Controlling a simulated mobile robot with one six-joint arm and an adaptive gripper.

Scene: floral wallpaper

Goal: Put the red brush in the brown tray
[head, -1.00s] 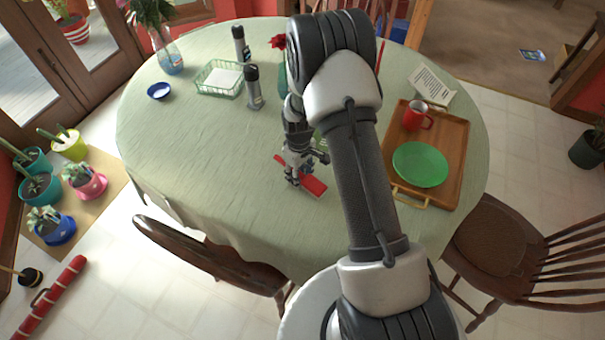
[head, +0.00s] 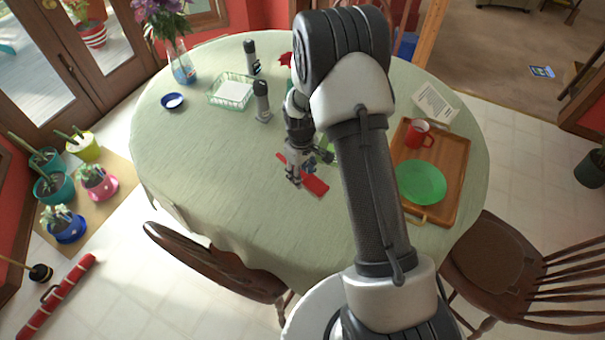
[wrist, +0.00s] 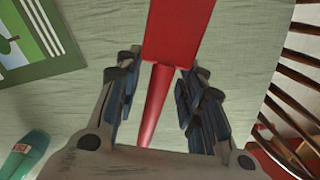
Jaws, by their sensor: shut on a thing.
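The red brush (head: 315,186) is over the near middle of the round table, with red showing on both sides of my gripper (head: 298,178). In the wrist view, the brush's wide red part (wrist: 178,30) extends away and its thinner handle (wrist: 152,105) runs between the fingers of my gripper (wrist: 158,95). The gripper is shut on the brush. I cannot tell whether the brush touches the cloth. The brown tray (head: 457,165) lies at the table's right, holding a green plate (head: 421,182) and a red mug (head: 417,133). My arm hides part of the table between brush and tray.
A green basket (head: 231,92), two dark-topped grey objects (head: 262,102), a blue bowl (head: 172,101) and a flower vase (head: 183,68) stand at the back left. A paper card (head: 434,101) is behind the tray. The table's left front is clear. Chairs (head: 495,255) stand around.

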